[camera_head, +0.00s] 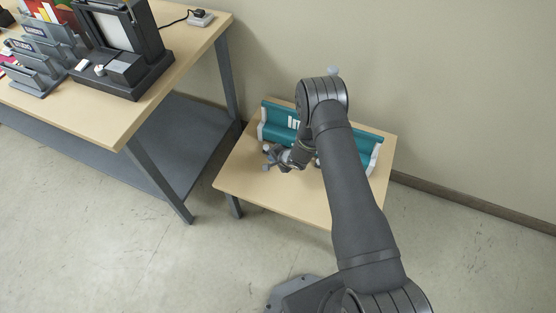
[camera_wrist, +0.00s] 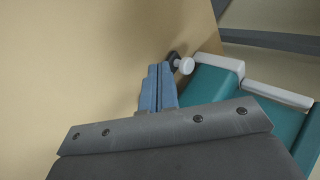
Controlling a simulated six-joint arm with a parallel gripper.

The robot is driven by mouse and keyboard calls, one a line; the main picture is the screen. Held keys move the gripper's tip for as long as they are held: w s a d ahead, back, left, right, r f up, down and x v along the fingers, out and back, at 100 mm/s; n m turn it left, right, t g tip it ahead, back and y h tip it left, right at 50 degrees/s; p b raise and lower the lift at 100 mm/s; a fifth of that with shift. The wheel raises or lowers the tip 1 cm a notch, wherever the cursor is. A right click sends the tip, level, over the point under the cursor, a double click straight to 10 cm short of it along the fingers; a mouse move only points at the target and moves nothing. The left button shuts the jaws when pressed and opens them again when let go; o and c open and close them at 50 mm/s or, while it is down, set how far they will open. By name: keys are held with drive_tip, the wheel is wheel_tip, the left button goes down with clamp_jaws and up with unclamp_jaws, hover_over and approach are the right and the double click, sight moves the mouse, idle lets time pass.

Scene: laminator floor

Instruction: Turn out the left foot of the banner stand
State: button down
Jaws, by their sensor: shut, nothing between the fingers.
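The banner stand (camera_head: 357,145) is a long teal case with white end caps, lying on a small wooden table; my arm hides its middle. In the wrist view its teal body (camera_wrist: 212,88) and white end cap (camera_wrist: 218,62) are at the right. A small foot with a dark base and a white round tip (camera_wrist: 184,65) sits beside that end cap. My gripper (camera_wrist: 159,70) is shut and empty, its blue-grey fingertips just left of the foot; whether they touch it is unclear. In the head view my gripper (camera_head: 266,161) is at the stand's left end.
The small table (camera_head: 237,172) has bare wood in front and at the left. A larger workbench (camera_head: 115,125) stands at the left, holding a dark machine (camera_head: 125,65) and grey racks (camera_head: 35,75). The wall is close behind the stand.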

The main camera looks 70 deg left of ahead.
drive_tip(key=d+r, duration=0.6)
drive_tip(key=r, duration=0.1)
idle(0.3)
drive_tip(key=a+f, duration=0.6)
drive_tip(key=shift+f, duration=0.35)
drive_tip(key=a, duration=0.2)
drive_tip(key=a+f, duration=0.1)
drive_tip(key=a, duration=0.1)
drive_tip(key=shift+f, duration=0.15)
drive_tip(key=shift+a+f, duration=0.1)
drive_tip(key=shift+a, duration=0.25)
drive_tip(key=shift+w+d, duration=0.1)
drive_tip(key=shift+d, duration=0.05)
drive_tip(key=shift+d, duration=0.1)
